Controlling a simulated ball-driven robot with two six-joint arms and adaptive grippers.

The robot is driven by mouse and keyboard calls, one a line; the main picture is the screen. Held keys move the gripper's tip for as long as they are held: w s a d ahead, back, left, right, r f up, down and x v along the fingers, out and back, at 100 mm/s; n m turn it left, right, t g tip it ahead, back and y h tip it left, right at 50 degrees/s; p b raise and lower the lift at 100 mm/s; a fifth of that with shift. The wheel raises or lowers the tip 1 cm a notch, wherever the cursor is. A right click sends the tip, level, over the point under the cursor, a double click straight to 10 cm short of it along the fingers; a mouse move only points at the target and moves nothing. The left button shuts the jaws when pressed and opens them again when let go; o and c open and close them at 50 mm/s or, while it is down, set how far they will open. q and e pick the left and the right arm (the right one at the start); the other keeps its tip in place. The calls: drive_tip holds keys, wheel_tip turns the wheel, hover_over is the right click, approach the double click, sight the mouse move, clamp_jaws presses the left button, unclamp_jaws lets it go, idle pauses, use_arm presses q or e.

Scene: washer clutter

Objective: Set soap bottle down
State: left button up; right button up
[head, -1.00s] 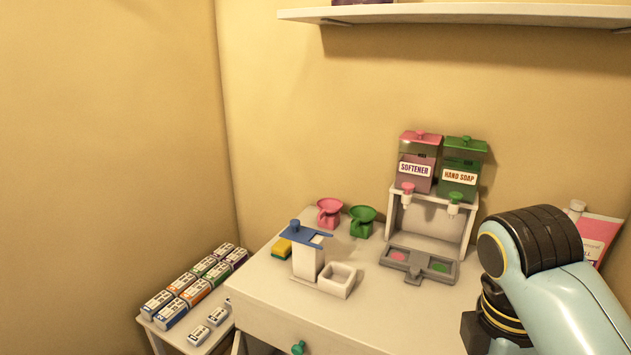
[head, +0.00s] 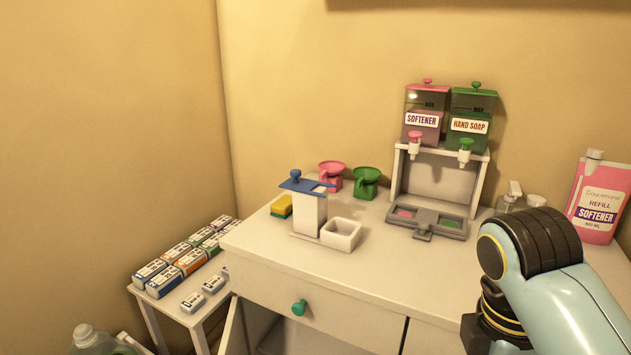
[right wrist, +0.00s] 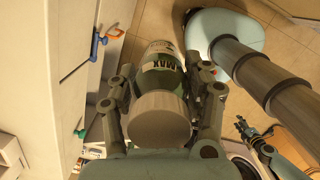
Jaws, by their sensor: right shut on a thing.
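A dark green bottle (right wrist: 166,83) with a pale round cap (right wrist: 160,119) and a label reading MAX is in the right wrist view. My right gripper (right wrist: 166,86) is shut on its sides and holds it above the floor, clear of any surface I can see. In the head view only my right arm shows, at the lower right; its gripper and the bottle are out of that picture. My left gripper (right wrist: 243,127) shows small at the right of the wrist view; its jaw opening is unclear.
The white counter (head: 290,255) has free room at its front. On it stand softener (head: 424,115) and hand soap (head: 470,122) dispensers, a pump bottle (head: 510,197), a pink softener refill (head: 597,200), two funnels and a small white tray (head: 341,234).

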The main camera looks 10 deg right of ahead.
use_arm(q)
wheel_tip(320, 180, down, 10)
drive_tip(key=s+b, duration=0.1)
drive_tip(key=b, duration=0.7)
drive_tip(key=shift+f, duration=0.2)
use_arm(e)
wheel_tip(320, 180, down, 11)
drive_tip(key=shift+s+r, duration=0.15)
